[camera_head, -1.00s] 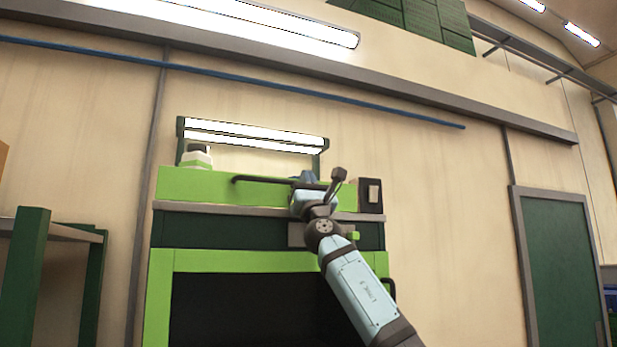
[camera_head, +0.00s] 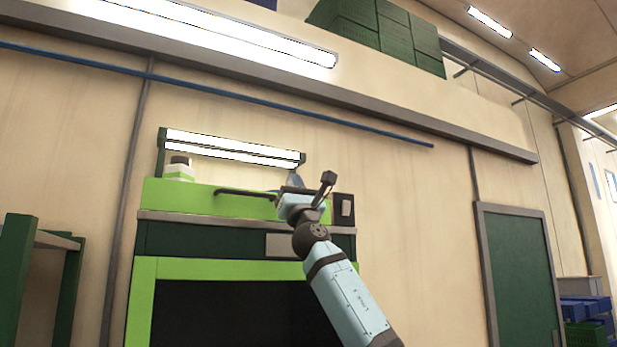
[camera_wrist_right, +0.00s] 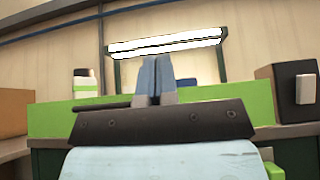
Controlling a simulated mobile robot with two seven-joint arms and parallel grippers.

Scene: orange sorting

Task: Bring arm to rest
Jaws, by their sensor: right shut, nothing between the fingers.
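My right arm (camera_head: 345,295) reaches up from the bottom of the head view, in front of a green workbench (camera_head: 200,201). My right gripper (camera_head: 297,180) is at its far end, near the bench's right side, and looks small there. In the right wrist view the two fingers of the right gripper (camera_wrist_right: 155,75) stand together, shut with nothing between them. They point toward the lit lamp (camera_wrist_right: 168,44) and the wall behind the bench. My left gripper is in neither view.
A white and green bottle (camera_head: 179,169) stands on the bench at left. A dark box (camera_head: 343,209) stands at its right end. A brown box (camera_wrist_right: 14,113) shows in the wrist view. A green rack (camera_head: 20,270) is at far left, a green door (camera_head: 518,275) at right.

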